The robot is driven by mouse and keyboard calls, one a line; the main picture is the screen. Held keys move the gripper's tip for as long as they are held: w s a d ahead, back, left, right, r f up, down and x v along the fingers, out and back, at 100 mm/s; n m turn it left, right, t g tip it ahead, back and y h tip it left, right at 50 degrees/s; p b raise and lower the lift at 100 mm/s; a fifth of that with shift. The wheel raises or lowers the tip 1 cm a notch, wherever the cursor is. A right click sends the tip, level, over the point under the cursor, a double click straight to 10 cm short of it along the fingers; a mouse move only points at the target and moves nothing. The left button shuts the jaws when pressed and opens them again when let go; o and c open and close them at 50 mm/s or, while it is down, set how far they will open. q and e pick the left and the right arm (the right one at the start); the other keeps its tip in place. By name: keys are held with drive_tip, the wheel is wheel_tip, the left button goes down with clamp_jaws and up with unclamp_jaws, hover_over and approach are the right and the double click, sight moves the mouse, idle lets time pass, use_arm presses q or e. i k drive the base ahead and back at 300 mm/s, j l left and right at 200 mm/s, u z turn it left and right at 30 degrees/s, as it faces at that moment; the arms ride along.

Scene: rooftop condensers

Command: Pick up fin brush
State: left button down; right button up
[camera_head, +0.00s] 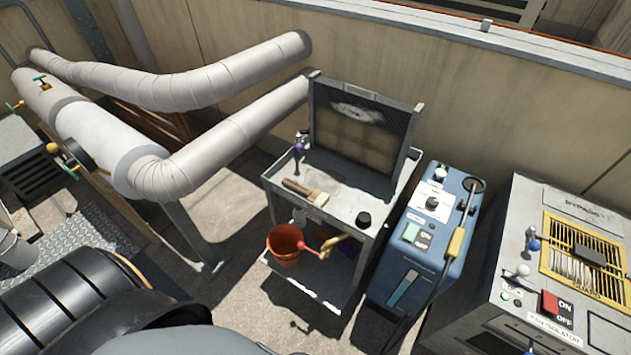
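The fin brush (305,192) lies flat on the top shelf of a small grey cart (345,208), in the middle of the view. It has a brown wooden handle pointing to the upper left and a paler head at the lower right. Nothing covers it. Neither of my grippers shows in the head view.
A framed fin panel (362,130) stands at the back of the cart top. A small black cap (364,218) and a purple-topped item (299,148) sit near the brush. An orange bucket (285,244) is on the lower shelf. A blue machine (418,245) stands right; wrapped pipes (235,140) run left.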

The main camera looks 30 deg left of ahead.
sight(317, 196)
drive_tip(key=k+l+z, duration=0.15)
drive_tip(key=k, duration=0.35)
drive_tip(key=k+z, duration=0.1)
drive_tip(key=k, duration=0.45)
